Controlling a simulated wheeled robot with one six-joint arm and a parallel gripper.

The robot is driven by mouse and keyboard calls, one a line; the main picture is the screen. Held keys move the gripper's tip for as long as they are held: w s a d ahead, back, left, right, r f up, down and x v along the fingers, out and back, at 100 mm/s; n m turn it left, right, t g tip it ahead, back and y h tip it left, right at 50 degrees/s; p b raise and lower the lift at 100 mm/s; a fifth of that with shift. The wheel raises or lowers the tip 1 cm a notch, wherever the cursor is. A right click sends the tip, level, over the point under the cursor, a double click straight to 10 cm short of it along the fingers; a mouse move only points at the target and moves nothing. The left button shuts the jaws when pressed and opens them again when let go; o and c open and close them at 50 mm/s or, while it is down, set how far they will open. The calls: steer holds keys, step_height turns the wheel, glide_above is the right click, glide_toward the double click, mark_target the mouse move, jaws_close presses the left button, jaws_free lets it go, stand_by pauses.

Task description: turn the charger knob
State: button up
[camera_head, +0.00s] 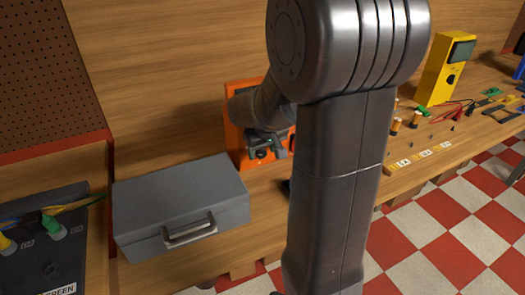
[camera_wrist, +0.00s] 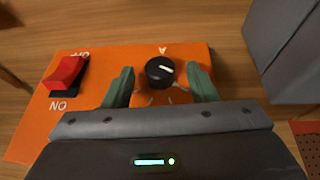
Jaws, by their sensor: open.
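The charger is an orange box (camera_head: 237,93) standing behind my arm in the head view, which hides much of it. Its orange face (camera_wrist: 90,120) fills the middle of the wrist view. The charger knob (camera_wrist: 160,70) is round and black with a white pointer line. My gripper (camera_wrist: 160,72) is open, with one green finger on each side of the knob. Gaps show between the knob and both fingers; I cannot tell the depth. In the head view my gripper (camera_head: 265,146) is at the charger's front, and the knob is hidden.
A red rocker switch (camera_wrist: 64,73) sits on the charger face, left of the knob in the wrist view. A grey metal box (camera_head: 180,205) stands left of the charger in the head view. A yellow meter (camera_head: 446,68) and small parts lie to the right.

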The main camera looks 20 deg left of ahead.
steer(key=shift+w+a+f, duration=0.1)
steer(key=shift+f, duration=0.35)
steer(key=c, duration=1)
